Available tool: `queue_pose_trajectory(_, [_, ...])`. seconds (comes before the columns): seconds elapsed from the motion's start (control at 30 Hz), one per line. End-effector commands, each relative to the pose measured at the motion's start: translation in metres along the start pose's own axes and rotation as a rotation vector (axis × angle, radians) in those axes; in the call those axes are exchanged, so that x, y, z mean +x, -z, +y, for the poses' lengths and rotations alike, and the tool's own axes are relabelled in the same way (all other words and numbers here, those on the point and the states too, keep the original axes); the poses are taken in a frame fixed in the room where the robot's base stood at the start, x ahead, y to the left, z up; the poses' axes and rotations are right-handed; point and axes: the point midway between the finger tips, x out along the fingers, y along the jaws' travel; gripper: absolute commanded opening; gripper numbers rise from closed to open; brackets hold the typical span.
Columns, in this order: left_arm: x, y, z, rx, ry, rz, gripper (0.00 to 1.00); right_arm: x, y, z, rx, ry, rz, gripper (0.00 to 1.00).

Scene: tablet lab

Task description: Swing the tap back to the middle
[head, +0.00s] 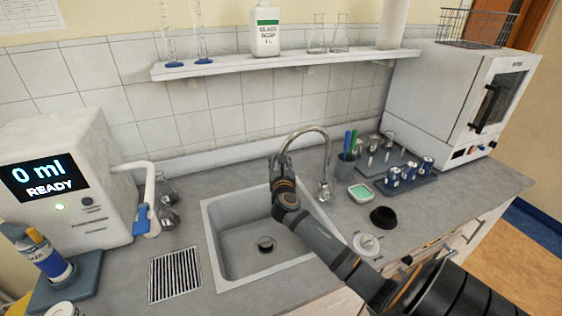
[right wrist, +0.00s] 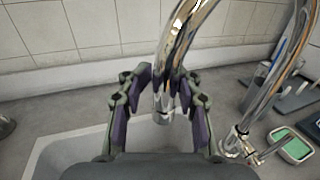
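The chrome tap (head: 327,155) stands at the right rear corner of the sink (head: 211,238). Its curved spout reaches left over the sink's back part. My right gripper (head: 281,168) is at the spout's down-turned end. In the right wrist view, my right gripper (right wrist: 165,108) has one finger on each side of the spout (right wrist: 168,75). The fingers are apart, with a visible gap to the spout on both sides. In the head view, the arm hides part of the spout's tip. My left gripper is not in view.
Right of the tap are a pen cup (head: 345,168), a green-filled dish (head: 361,194) and a black bowl (head: 383,217). A white dispenser (head: 95,165) stands left, its nozzle toward the sink. A shelf (head: 290,61) with glassware hangs above.

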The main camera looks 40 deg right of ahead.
Motion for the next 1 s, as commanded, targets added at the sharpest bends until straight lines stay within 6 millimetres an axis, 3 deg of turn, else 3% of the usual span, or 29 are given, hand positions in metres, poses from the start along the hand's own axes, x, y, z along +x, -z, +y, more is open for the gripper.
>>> queue_pose_trajectory(0.33, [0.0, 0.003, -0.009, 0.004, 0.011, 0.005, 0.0, -0.001, 0.001, -0.001, -0.001, 0.002, 0.002, 0.43])
queue_pose_trajectory(0.43, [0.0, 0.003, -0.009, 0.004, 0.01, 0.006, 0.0, -0.009, 0.002, 0.0, -0.002, 0.001, 0.002, 0.43])
queue_pose_trajectory(0.8, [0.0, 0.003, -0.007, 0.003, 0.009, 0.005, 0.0, -0.094, 0.002, 0.0, 0.001, 0.0, 0.004, 0.43])
queue_pose_trajectory(1.0, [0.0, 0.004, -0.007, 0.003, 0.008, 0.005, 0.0, -0.119, 0.0, 0.0, 0.0, 0.001, 0.001, 0.43])
